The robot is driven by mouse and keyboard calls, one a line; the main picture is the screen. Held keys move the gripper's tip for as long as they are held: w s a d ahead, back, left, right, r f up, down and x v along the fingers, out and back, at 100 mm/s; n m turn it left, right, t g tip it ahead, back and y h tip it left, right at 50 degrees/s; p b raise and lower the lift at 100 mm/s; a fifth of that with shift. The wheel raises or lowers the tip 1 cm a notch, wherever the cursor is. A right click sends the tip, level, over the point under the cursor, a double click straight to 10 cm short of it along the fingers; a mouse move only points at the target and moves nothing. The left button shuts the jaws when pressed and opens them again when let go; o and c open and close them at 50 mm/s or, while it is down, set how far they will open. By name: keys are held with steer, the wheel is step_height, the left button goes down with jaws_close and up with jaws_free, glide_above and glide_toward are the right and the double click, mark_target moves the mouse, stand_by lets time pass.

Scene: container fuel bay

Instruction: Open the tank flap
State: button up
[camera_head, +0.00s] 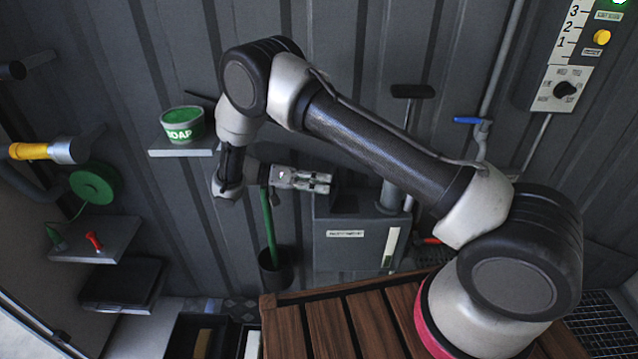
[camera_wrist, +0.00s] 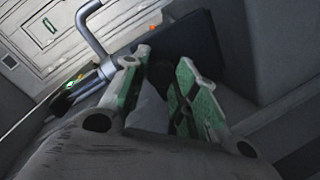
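The grey tank (camera_head: 350,250) stands against the wall, with a label and a pale sight strip on its front. A dark panel (camera_head: 345,203) sits at its top left, partly behind my gripper; I take it for the flap, but its angle is unclear. In the wrist view a dark flat panel (camera_wrist: 190,45) lies beyond the fingertips, likely the same one. My gripper (camera_head: 328,183) points right, just above the tank's left top edge. In the wrist view my gripper (camera_wrist: 158,72) has its green-padded fingers apart, with a dark shape between or behind the tips. Contact cannot be told.
A pump with a T-handle (camera_head: 412,92) rises at the tank's right. A green rod in a dark bucket (camera_head: 275,268) is left of the tank. A slatted wooden bench (camera_head: 335,325) lies in front.

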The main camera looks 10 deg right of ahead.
steer(key=o, duration=0.3)
steer(key=shift+a, duration=0.1)
steer(key=v, duration=0.7)
steer(key=shift+a+r, duration=0.15)
